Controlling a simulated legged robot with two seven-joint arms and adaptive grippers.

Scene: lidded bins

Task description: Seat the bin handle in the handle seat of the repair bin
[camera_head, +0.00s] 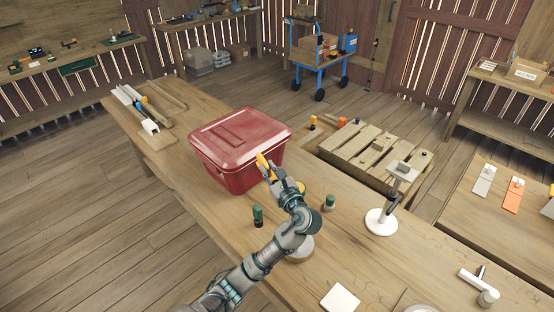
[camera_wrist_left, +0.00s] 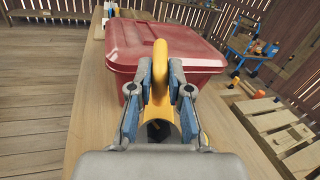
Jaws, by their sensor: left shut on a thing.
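The red repair bin (camera_head: 222,165) stands on the wooden workbench with its lid on top. In the left wrist view the bin (camera_wrist_left: 130,45) fills the space behind the fingers. My left gripper (camera_head: 267,172) is at the bin's near right side, shut on the yellow bin handle (camera_head: 261,160). In the left wrist view the handle (camera_wrist_left: 160,65) stands upright between the blue-grey fingers (camera_wrist_left: 160,82), its curved top overlapping the bin wall. I cannot tell whether handle and bin touch. The handle seat is not clearly seen. My right gripper is not in view.
Small green-topped items (camera_head: 258,216) and (camera_head: 329,203) stand on the bench near my left arm. A white stand (camera_head: 381,221) is to the right, and a white square (camera_head: 340,298) lies at the front. A slatted pallet (camera_head: 375,155) lies behind the bench.

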